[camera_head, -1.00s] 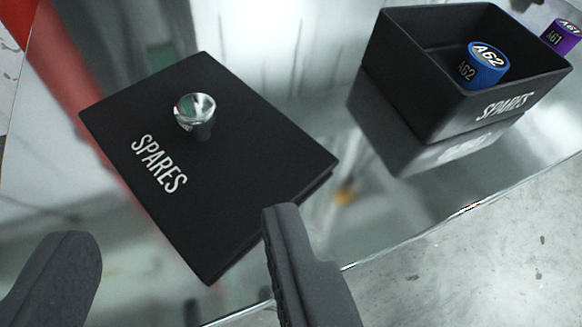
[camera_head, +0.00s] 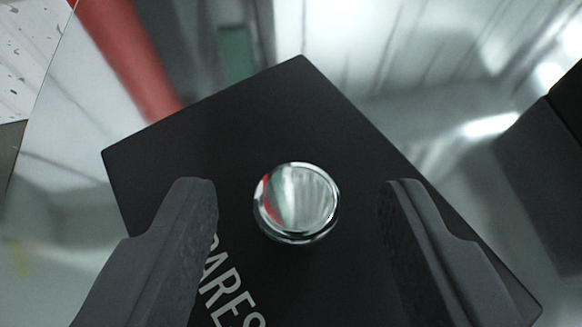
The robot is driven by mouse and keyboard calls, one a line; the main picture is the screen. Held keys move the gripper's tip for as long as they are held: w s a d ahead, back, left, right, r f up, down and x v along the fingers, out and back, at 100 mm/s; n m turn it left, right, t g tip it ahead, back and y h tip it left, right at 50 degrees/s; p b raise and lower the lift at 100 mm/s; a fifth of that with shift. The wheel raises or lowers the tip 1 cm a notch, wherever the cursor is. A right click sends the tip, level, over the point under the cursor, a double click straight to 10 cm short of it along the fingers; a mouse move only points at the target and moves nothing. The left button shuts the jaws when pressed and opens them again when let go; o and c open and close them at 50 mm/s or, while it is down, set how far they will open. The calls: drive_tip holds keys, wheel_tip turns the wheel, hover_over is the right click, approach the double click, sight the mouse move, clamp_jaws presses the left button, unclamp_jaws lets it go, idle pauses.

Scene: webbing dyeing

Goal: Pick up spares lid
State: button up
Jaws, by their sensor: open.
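The spares lid (camera_head: 290,110) is a flat black square plate with white "SPARES" lettering, partly cut off at the bottom of the view. It lies on a shiny, reflective table. A round chrome knob (camera_head: 297,203) stands at its middle. My gripper (camera_head: 300,190) is open, one dark finger to the left of the knob and one to the right, with clear gaps on both sides. The fingers hide parts of the lid and some of its lettering. I cannot tell the fingertips' exact height relative to the knob.
The dark side of a box (camera_head: 545,150) shows at the right edge, apart from the lid. The reflective table top (camera_head: 400,90) is bare behind the lid. A red stripe (camera_head: 125,55) shows at the upper left, with speckled floor (camera_head: 30,45) beyond the table edge.

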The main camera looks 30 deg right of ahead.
sight(298, 172)
drive_tip(key=x, duration=0.2)
drive_tip(key=shift+w+d+f, duration=0.1)
drive_tip(key=shift+w, duration=0.1)
clamp_jaws()
